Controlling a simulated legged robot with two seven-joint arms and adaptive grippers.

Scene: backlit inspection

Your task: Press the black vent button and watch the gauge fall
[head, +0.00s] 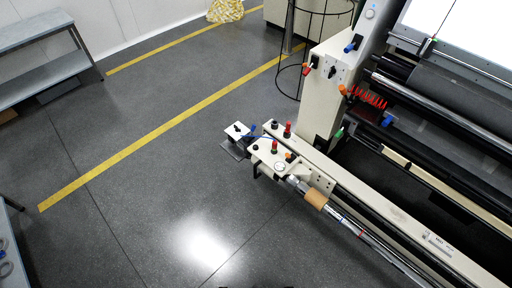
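A white control panel (264,158) stands at the near left end of a large cream machine. A small round white dial (280,167), which looks like the gauge, lies on it; its needle is too small to read. A black knob or button (256,147) and a red button (274,147) sit on the same panel. Another black button (274,124) and a red one (287,132) are on the beam behind. I cannot tell which black one is the vent button. Neither gripper is recognisable; only tiny dark bits show at the bottom edge.
A long metal roller (345,222) with an orange-tan collar (316,198) runs along the machine's front. A grey bench (38,50) stands at the upper left. A wire rack (291,80) stands behind the machine. The floor (120,190) left of the panel is clear, with yellow lines.

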